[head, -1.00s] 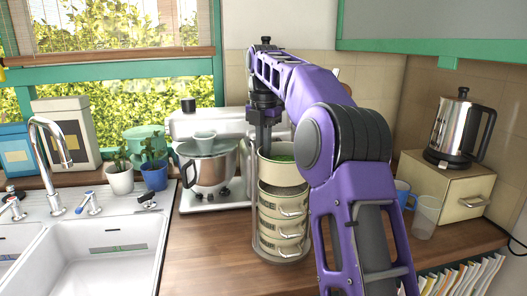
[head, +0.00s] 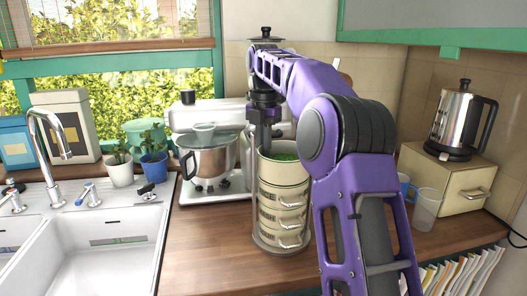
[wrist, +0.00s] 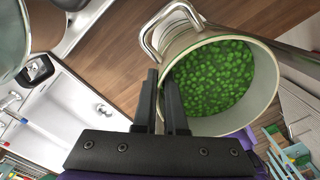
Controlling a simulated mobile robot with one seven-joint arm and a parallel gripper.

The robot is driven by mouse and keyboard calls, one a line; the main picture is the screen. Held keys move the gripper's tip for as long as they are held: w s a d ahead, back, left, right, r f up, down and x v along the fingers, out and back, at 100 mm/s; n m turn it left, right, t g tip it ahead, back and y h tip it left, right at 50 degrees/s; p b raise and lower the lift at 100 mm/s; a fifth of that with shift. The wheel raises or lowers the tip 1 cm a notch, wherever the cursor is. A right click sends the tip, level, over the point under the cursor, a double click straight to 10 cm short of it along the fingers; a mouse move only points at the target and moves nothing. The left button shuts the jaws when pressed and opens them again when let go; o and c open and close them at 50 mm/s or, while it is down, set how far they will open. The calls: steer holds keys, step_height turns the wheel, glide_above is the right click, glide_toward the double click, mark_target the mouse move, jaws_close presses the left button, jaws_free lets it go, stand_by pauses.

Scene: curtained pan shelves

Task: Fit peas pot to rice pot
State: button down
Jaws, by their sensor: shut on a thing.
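The peas pot (head: 283,174) is a cream metal pot filled with green peas, upright at the top of a stack of cream pots in a wire carrier. My gripper (head: 264,140) is shut on its rim at the left, and the wrist view shows my fingers (wrist: 165,95) at the wall of the peas pot (wrist: 262,108) beside its wire handle. The pot directly below (head: 283,197), likely the rice pot, has its opening hidden. No gap shows between the two; I cannot tell whether they are fully seated.
A steel mixer bowl (head: 208,160) stands left of the stack, with the sink (head: 110,240) further left. The counter in front is clear.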

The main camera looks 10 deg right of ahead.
steer(key=shift+f, duration=0.2)
steer(key=c, duration=0.9)
jaws_free()
steer(key=shift+f, duration=0.15)
step_height(320, 180, up, 5)
steer(key=shift+r+p, duration=0.15)
steer(key=shift+p, duration=0.75)
steer(key=shift+r, duration=1.2)
